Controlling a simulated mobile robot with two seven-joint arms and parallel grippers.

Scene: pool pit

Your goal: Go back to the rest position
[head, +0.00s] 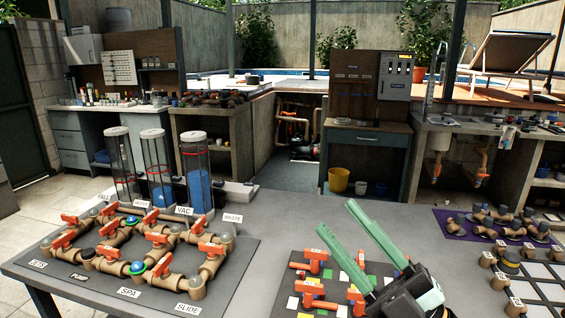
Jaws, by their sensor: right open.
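My right gripper (336,216) reaches in from the lower right over the front of the grey table (300,215). Its two green fingers point up and to the left and stand apart, with nothing between them. It hangs above the dark mat with orange-handled valves (315,262) and coloured squares, and it hides part of that mat. I cannot tell its exact height above the table. My left gripper is not in view.
A brown pipe manifold with orange handles (157,240) fills the table's left side, with clear tubes (198,172) behind it. A purple mat (452,226) with several fittings and a tray of white squares (540,272) lie at right. The table's back middle is clear.

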